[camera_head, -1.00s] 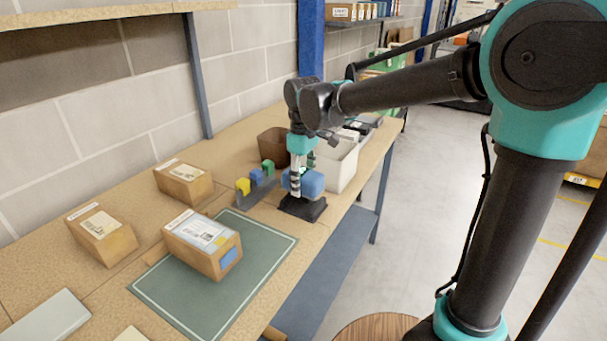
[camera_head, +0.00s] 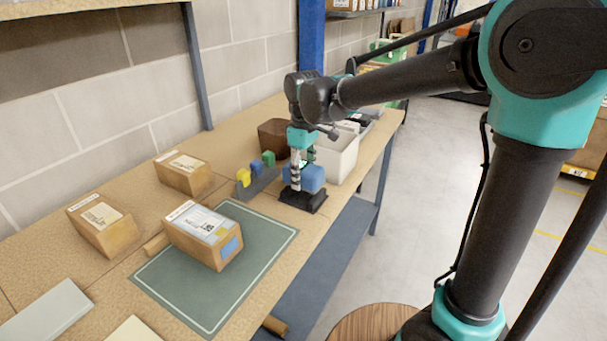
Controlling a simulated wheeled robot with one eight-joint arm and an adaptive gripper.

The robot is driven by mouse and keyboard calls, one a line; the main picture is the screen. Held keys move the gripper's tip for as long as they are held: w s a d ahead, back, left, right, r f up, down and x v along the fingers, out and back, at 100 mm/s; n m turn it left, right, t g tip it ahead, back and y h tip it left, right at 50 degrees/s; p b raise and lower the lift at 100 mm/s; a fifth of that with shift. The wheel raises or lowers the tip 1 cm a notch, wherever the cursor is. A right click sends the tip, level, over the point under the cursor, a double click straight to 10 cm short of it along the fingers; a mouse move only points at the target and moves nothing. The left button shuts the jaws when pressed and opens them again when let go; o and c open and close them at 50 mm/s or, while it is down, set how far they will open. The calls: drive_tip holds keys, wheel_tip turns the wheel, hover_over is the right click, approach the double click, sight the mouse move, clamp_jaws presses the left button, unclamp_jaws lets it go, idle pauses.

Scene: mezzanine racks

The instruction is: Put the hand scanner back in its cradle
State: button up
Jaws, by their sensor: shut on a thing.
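The hand scanner (camera_head: 311,178) shows as a blue body at my gripper, partly hidden behind the fingers. My gripper (camera_head: 295,182) points down and is shut on the scanner. The black cradle (camera_head: 303,201) stands on the bench directly below the scanner. The scanner is at the cradle's top; I cannot tell whether it is fully seated, as the fingers hide the contact.
A rack with yellow, blue and green pieces (camera_head: 258,184) stands just left of the cradle. A white bin (camera_head: 337,158) and a brown bin (camera_head: 272,136) are behind. A labelled carton (camera_head: 203,236) lies on the green mat (camera_head: 178,300). Two more cartons are at left.

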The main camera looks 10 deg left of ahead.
drive_tip(key=shift+f, duration=1.15)
drive_tip(key=o, duration=1.5)
drive_tip(key=shift+c, duration=0.2)
